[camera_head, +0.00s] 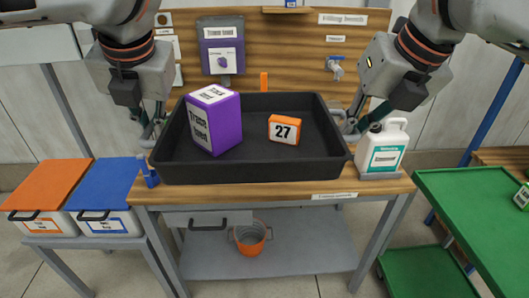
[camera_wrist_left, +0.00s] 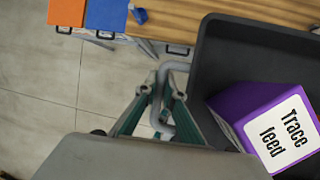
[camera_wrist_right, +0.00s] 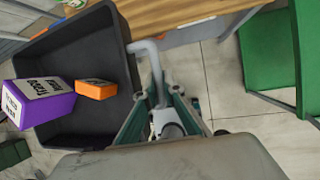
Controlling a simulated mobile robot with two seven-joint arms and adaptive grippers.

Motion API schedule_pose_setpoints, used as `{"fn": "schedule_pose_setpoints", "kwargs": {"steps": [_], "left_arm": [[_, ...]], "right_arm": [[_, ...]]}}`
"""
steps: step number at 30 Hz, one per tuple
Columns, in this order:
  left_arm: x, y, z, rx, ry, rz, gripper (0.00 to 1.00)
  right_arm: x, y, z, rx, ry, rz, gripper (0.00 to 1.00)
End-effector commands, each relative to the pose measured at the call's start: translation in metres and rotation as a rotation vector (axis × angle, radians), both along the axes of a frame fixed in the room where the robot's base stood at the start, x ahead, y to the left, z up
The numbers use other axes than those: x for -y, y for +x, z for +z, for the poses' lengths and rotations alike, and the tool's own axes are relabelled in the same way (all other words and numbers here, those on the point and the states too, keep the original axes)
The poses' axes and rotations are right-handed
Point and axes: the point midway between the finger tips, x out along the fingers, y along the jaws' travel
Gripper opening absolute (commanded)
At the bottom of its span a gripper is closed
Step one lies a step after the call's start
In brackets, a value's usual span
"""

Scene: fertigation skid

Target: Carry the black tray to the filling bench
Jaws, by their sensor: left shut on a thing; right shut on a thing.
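The black tray (camera_head: 250,172) is over the wooden filling bench (camera_head: 270,196). I cannot tell whether its base touches the bench top. In the tray are a purple "Trace feed" box (camera_head: 213,122) and a small orange "27" block (camera_head: 284,130). My left gripper (camera_head: 152,130) is shut on the tray's grey left handle, which shows in the left wrist view (camera_wrist_left: 164,78). My right gripper (camera_head: 350,128) is shut on the right handle, which shows in the right wrist view (camera_wrist_right: 153,62). The tray looks about level.
A white jug (camera_head: 384,148) stands close to the tray's right side. A small blue item (camera_head: 150,174) is at the bench's left edge. Orange-lidded (camera_head: 46,184) and blue-lidded (camera_head: 104,184) bins stand left. A green cart (camera_head: 478,215) is right. A tap (camera_head: 335,68) is on the back board.

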Motion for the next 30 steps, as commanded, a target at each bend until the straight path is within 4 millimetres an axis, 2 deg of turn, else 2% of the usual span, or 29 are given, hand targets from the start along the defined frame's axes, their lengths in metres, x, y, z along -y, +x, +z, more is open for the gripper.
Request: {"fn": "schedule_pose_setpoints", "kwargs": {"steps": [17, 30], "left_arm": [[0.001, 0.0, -0.003, 0.001, -0.002, -0.001, 0.0], [0.001, 0.008, -0.053, 0.0, -0.002, -0.001, 0.0]], "right_arm": [[-0.001, 0.0, -0.004, 0.0, 0.002, 0.001, 0.0], [-0.001, 0.008, -0.053, -0.002, 0.002, 0.001, 0.0]]}}
